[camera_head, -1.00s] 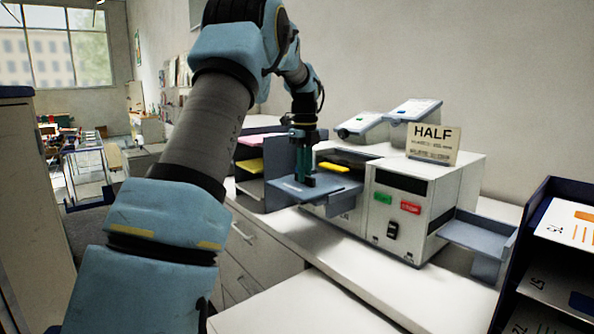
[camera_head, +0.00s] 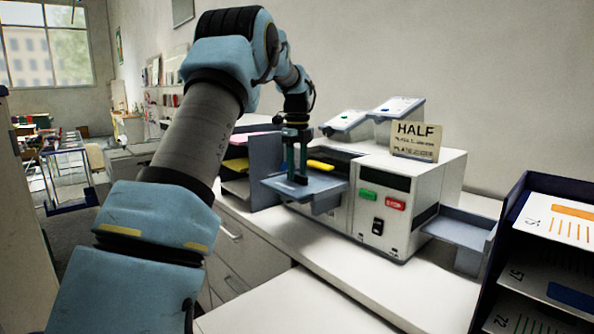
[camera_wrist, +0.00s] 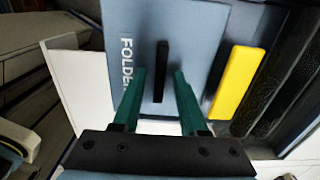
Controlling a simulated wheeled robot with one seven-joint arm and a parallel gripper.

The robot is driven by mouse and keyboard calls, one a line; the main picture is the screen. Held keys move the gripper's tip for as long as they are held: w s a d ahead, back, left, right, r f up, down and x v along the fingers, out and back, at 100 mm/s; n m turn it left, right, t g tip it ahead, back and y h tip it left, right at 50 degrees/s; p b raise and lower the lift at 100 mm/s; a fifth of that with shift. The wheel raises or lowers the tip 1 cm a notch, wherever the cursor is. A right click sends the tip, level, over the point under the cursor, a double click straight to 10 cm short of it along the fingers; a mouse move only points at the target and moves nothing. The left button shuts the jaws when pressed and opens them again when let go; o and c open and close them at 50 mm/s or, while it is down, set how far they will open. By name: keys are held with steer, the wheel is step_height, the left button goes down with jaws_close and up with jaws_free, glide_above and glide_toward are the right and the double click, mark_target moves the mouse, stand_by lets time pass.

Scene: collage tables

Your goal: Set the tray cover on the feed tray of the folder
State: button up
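The tray cover (camera_head: 325,184) is a flat blue-grey plate. It lies at the left side of the white folder (camera_head: 395,215), over the feed tray (camera_head: 326,205), which it mostly hides. In the wrist view the cover (camera_wrist: 205,50) carries the word FOLDER and an upright black handle (camera_wrist: 161,70). My gripper (camera_head: 297,180) points down over the cover. In the wrist view the green fingers of my gripper (camera_wrist: 160,76) stand on either side of the handle, with a gap on both sides. It is open and holds nothing.
A yellow bar (camera_wrist: 237,82) lies beside the cover on the folder side. A HALF sign (camera_head: 415,141) stands on the folder, and an output tray (camera_head: 462,225) juts out right. A dark shelf rack (camera_head: 545,260) stands at the right. The front counter (camera_head: 300,305) is clear.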

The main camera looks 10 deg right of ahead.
steer(key=shift+o, duration=0.5)
step_height(320, 180, up, 11)
steer(key=b, duration=0.1)
steer(key=shift+b, duration=0.35)
steer(key=shift+f, duration=0.15)
steer(key=a+f+n, duration=0.2)
steer(key=s+a+f+n, duration=0.1)
steer(key=f+n, duration=0.1)
steer(key=s+a+f+n+b, duration=0.1)
steer(key=a+f+n, duration=0.1)
steer(key=shift+a+f+n, duration=0.15)
steer(key=shift+a+n, duration=0.15)
steer(key=shift+n, duration=0.1)
steer(key=s+a+f+n+b, duration=0.1)
steer(key=s+a+f+n, duration=0.4)
steer(key=s+f+n, duration=0.2)
steer(key=s+a+f+n+t+b, duration=0.1)
steer(key=s+a+f+n, duration=0.5)
steer(key=s, duration=0.4)
steer(key=s+a+f+n, duration=0.6)
steer(key=s+f+n, duration=0.1)
steer(key=s+n, duration=0.1)
steer(key=shift+s+f+n+t+b, duration=0.3)
steer(key=shift+s+f+n+b, duration=0.1)
steer(key=shift+s, duration=0.4)
steer(key=shift+a, duration=0.1)
